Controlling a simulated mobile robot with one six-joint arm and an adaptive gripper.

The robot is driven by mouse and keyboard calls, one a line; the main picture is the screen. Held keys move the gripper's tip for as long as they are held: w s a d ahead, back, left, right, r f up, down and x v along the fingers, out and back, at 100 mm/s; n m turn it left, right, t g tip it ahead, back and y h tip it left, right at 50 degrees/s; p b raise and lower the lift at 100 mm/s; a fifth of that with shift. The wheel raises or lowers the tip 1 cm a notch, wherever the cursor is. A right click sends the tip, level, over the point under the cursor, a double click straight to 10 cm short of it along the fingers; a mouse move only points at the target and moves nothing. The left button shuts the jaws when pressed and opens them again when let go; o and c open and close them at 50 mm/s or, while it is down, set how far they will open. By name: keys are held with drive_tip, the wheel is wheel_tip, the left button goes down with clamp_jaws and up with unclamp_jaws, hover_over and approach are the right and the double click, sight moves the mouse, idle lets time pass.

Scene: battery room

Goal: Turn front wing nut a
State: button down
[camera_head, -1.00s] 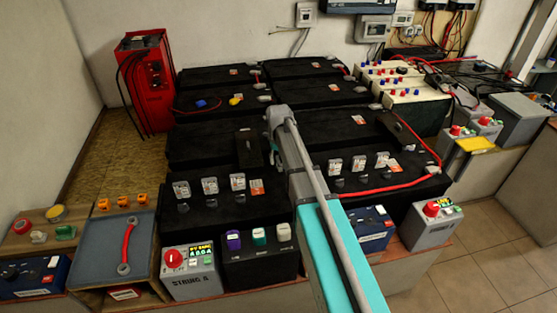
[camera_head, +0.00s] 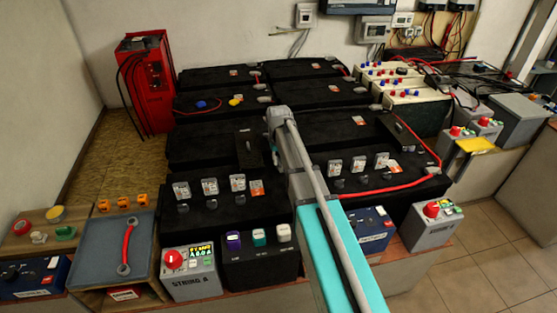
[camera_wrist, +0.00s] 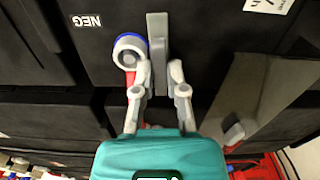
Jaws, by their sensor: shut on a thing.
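In the wrist view my gripper (camera_wrist: 159,72) has its two grey fingers on either side of a narrow grey upright piece (camera_wrist: 158,28). It looks like the wing nut and is held between the fingers. I cannot read a letter on it. Just left of it is a round grey fitting with a blue rim (camera_wrist: 130,47), with a bit of red below. Behind them is a black battery face marked NEG (camera_wrist: 87,20). In the head view my arm hides the gripper and the nut.
Rows of black batteries (camera_head: 215,145) fill the bench. A red charger (camera_head: 146,85) stands at the back left. A blue-grey tray (camera_head: 105,250) with a red cable (camera_head: 127,245) lies at the front left. A long red cable (camera_head: 395,188) runs along the right side.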

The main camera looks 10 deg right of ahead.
drive_tip(key=n, duration=1.3)
drive_tip(key=shift+d+n, duration=0.1)
drive_tip(key=shift+n, duration=1.9)
drive_tip(key=c, duration=0.7)
unclamp_jaws()
drive_tip(key=shift+m, duration=0.4)
